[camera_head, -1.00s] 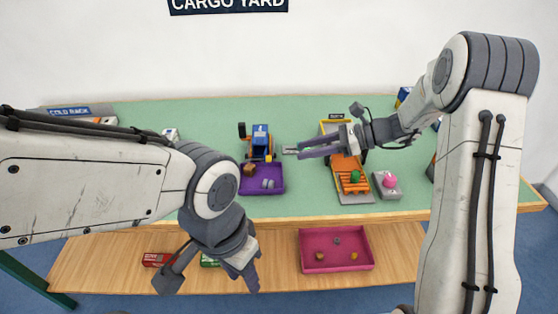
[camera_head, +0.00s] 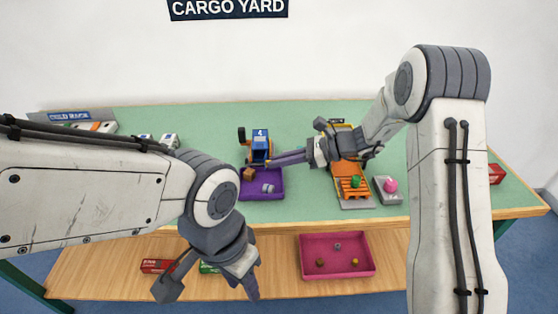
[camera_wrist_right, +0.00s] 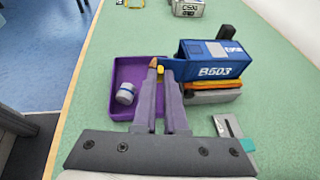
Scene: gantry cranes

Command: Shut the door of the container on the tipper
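The blue container (camera_head: 260,138) marked B503 rests on an orange and grey base, the tipper (camera_wrist_right: 212,96), at the back of the green table. It shows large in the right wrist view (camera_wrist_right: 212,65). I cannot make out its door clearly; my fingers cover the area by its tray-side end. A small yellow piece shows there by my fingertips. My right gripper (camera_head: 276,160) points left just in front of the container, above the purple tray's edge; its fingers look together, with nothing seen held. My left gripper (camera_head: 245,285) hangs low at the front; its finger gap is unclear.
The purple tray (camera_head: 262,196) beside the container holds a grey can and a brown piece. An orange-yellow vehicle (camera_head: 352,188) and a pink item (camera_head: 390,185) stand right. A magenta tray (camera_head: 338,271) lies on the lower shelf. A flat grey plate (camera_wrist_right: 228,126) lies beside the tipper.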

